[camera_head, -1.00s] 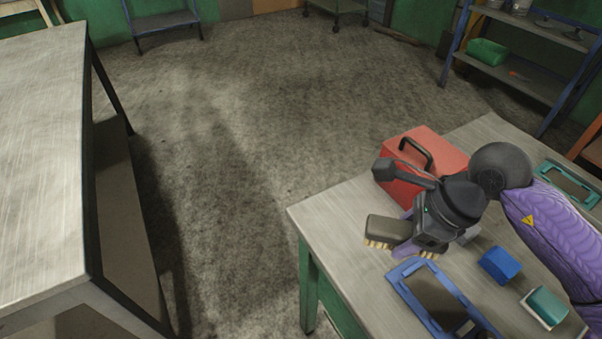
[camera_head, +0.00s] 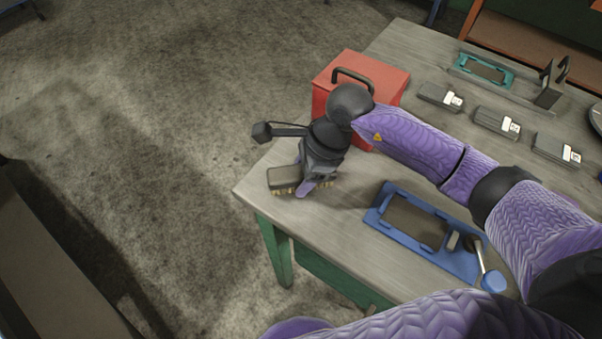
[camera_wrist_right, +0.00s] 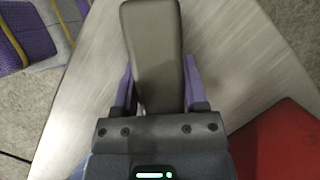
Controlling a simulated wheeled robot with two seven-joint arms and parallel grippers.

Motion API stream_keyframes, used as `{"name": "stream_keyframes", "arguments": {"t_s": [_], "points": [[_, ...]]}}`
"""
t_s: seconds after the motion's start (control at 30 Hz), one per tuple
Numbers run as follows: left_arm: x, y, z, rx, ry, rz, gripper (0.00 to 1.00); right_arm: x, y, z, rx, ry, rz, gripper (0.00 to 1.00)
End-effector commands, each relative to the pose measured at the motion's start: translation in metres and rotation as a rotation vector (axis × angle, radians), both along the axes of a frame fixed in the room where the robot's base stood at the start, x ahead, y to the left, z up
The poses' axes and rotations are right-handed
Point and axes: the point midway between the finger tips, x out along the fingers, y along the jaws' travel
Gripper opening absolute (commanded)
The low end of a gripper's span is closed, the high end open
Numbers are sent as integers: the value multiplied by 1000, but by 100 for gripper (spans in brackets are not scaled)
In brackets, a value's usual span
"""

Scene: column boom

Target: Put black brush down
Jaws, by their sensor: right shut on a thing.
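The black brush (camera_head: 284,178), a dark grey-brown block with pale bristles below, is in my right gripper (camera_head: 306,182) near the left corner of the grey workbench (camera_head: 345,215). In the right wrist view the brush (camera_wrist_right: 152,45) lies between the two purple fingers of the right gripper (camera_wrist_right: 158,85), which is shut on it. The bristles face down, at or just above the bench top; I cannot tell whether they touch. My left gripper is not in view.
A red toolbox (camera_head: 388,72) stands just behind my right gripper. A blue frame (camera_head: 378,215) lies to the right of the brush. Several dark labelled blocks and a teal frame (camera_head: 462,68) are further back. Bare bench top shows between brush and blue frame.

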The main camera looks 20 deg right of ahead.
Motion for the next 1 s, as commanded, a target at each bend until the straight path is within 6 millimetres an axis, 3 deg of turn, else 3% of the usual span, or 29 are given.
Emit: {"name": "stream_keyframes", "arguments": {"t_s": [0.23,0.27,0.4,0.8,0.9,1.0], "points": [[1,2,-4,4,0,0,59,0,0,-4,0,0,0,0],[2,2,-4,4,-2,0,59,0,0,-4,0,0,0,60],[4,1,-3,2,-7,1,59,-1,0,-4,-1,2,0,89],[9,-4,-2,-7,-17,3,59,-3,0,-4,-2,11,5,91],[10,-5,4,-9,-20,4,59,-2,-3,8,-3,9,3,91],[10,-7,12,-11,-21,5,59,-3,-13,35,-4,3,2,91]]}}
